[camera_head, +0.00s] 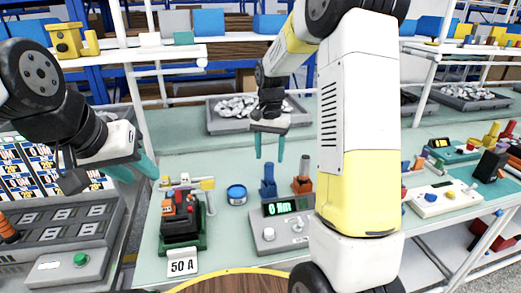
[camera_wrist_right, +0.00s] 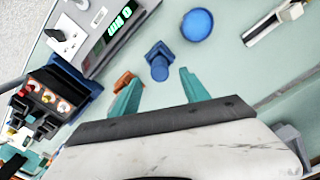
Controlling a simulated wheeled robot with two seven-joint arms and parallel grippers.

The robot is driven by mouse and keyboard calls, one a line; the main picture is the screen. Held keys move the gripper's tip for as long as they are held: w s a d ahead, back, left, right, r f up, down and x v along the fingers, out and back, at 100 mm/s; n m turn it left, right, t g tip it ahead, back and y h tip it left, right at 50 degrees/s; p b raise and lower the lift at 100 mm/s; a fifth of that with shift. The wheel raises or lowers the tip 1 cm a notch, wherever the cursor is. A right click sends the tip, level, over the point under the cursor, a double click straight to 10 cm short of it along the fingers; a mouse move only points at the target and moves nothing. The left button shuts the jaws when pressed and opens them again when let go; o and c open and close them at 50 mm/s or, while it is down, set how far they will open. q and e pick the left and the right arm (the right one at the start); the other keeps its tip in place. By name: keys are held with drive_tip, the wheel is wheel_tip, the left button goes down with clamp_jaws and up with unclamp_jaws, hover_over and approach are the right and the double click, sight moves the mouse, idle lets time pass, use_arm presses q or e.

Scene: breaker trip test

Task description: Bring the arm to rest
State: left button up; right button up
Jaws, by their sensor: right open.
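My right gripper (camera_head: 269,146) hangs above the green bench with its two teal fingers apart and nothing between them. In the right wrist view the open fingers (camera_wrist_right: 160,97) point toward a blue part (camera_wrist_right: 159,62), which stands apart from them. My left gripper (camera_head: 135,170) is at the left, over the edge of the bench, with two teal fingers apart and no object seen between them. A breaker (camera_head: 180,212) sits in a dark green stand behind a "50 A" label (camera_head: 182,263). A grey tester (camera_head: 279,228) shows green digits on its display.
A blue round container (camera_head: 236,195) and an orange-brown part (camera_head: 302,179) stand near the tester. A grey tray (camera_head: 225,123) of metal pieces lies at the back. A grey panel (camera_head: 65,235) is at the left. The bench behind the tester has free room.

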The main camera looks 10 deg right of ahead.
drive_tip(key=shift+r, duration=0.1)
drive_tip(key=s+r+n+t+y, duration=0.1)
drive_tip(key=s+r+n+t, duration=0.2)
drive_tip(key=s+r, duration=0.85)
drive_tip(key=s+a+r+n+t+y, duration=0.1)
drive_tip(key=s+a+r+n+t, duration=0.1)
drive_tip(key=s, duration=1)
drive_tip(key=shift+s+n+t, duration=0.35)
drive_tip(key=shift+n+t, duration=0.25)
